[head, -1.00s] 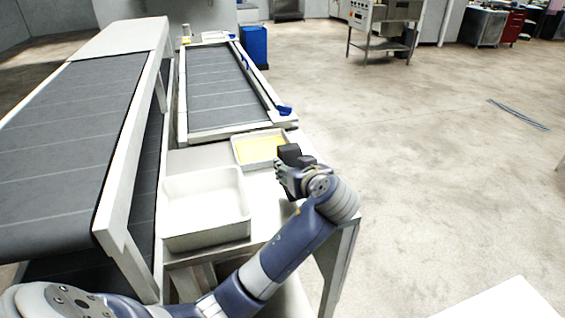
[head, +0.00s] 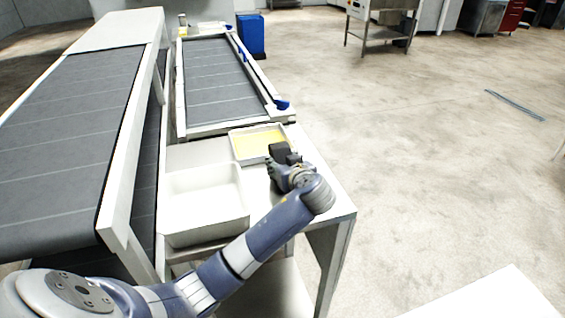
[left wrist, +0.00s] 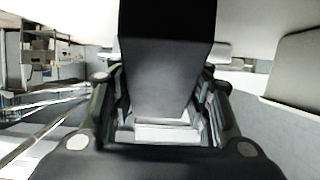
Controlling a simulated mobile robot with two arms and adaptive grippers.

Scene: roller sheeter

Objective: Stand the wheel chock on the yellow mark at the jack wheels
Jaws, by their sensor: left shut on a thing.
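A black block, which looks like the wheel chock (head: 280,151), is in my left gripper (head: 278,165). The gripper is shut on it, above the white table near the tray's right front corner. In the left wrist view the dark chock (left wrist: 167,65) fills the upper middle, between the two fingers. I cannot tell how far it is above the table. I cannot make out the jack wheels or a yellow mark on the floor. My right gripper is not in view.
A shallow white tray with a yellow inside (head: 250,141) lies beside the chock. A deep white bin (head: 205,204) stands nearer. Grey conveyor belts (head: 218,78) are behind and left. A blue bin (head: 250,35) stands farther back. The floor (head: 430,150) at right is mostly open.

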